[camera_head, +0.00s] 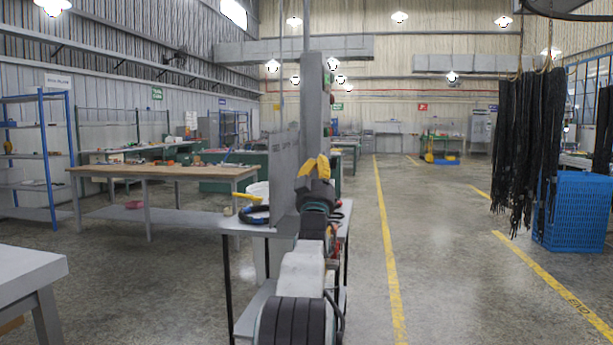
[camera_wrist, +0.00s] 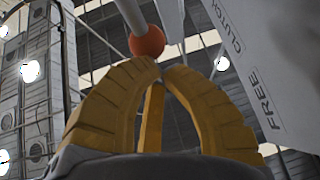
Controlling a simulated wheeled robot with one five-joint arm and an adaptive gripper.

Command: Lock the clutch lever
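The clutch lever shows in the wrist view as a grey rod (camera_wrist: 131,14) with an orange-red ball knob (camera_wrist: 147,41) at its lower end. A light grey panel (camera_wrist: 235,60) marked "FREE" and "CLUTCH" is to its right. My gripper (camera_wrist: 161,67) has yellow fingers that arch together, with their tips meeting just below the knob. The knob is beyond the tips, not between them; I cannot tell whether they touch. In the head view my gripper (camera_head: 316,166) is beside a grey upright plate (camera_head: 285,178), and the lever cannot be made out.
A small table (camera_head: 233,228) under the plate carries a dark coiled hose (camera_head: 256,214). A tall grey post (camera_head: 313,110) rises behind my gripper. A wooden-topped bench (camera_head: 160,173) stands left. The middle-right floor is clear.

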